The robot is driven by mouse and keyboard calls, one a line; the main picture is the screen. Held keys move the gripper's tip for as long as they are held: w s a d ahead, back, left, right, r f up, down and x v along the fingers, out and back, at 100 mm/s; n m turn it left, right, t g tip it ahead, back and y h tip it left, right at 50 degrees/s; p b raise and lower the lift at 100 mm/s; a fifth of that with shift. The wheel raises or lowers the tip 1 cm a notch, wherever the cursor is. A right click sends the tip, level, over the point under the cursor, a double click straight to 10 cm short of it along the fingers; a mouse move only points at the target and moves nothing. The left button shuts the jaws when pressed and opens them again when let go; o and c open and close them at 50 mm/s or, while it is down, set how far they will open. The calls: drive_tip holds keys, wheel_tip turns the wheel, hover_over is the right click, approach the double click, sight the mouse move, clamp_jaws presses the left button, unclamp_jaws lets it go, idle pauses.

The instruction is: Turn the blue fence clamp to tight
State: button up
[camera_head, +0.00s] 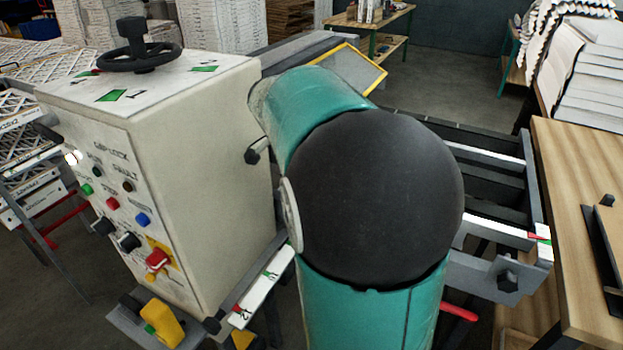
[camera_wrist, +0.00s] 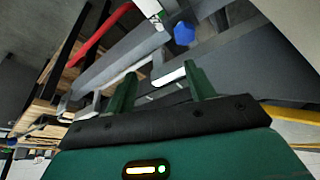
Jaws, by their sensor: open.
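The blue fence clamp (camera_wrist: 184,33) shows in the wrist view as a small blue knob near the top, beside a grey rail. Which way it is turned cannot be told. My gripper (camera_wrist: 163,78) is open, its two green fingers apart with nothing clearly held between them. The clamp lies beyond the fingertips, above them in the picture and apart from them. In the head view my teal arm with its large black joint covers the middle, and neither the gripper nor the blue clamp can be seen.
A cream control cabinet (camera_head: 200,140) with a black handwheel (camera_head: 140,50) stands at left. A grey frame (camera_head: 480,275) and a wooden table (camera_head: 575,200) are at right. A red bar (camera_wrist: 97,38) runs near the grey rails (camera_wrist: 130,50) in the wrist view.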

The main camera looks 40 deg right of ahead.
drive_tip(key=s+a+r, duration=0.3)
drive_tip(key=s+a, duration=0.1)
drive_tip(key=s, duration=0.3)
drive_tip(key=shift+a+r, duration=0.25)
drive_tip(key=shift+a, duration=0.05)
